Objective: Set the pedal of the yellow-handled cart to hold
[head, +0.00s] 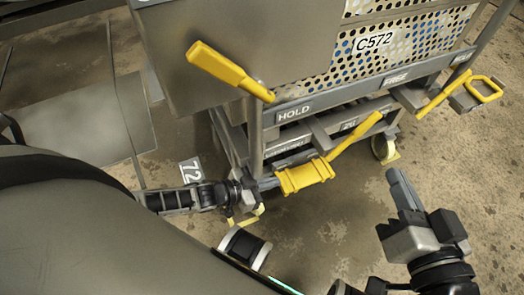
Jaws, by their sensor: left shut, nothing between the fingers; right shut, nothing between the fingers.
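The cart (205,90) stands at the top, grey, with a perforated basket, a C572 label and a yellow handle (215,65) on its left. A HOLD label (294,114) and a FREE label (397,79) sit on its rail. A yellow pedal pad (305,177) is low at the cart's near side, beside a yellow bar slanting up to the right. My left gripper (268,184) is shut at the pad's left end; I cannot tell whether they touch. My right gripper (396,178) is shut and empty, right of the pad and apart from it.
Another yellow bar (443,95) and a yellow loop (485,90) stick out at the cart's right. A caster (384,149) shows below. A floor plate marked 72 (191,170) lies at left. The concrete floor at right is clear.

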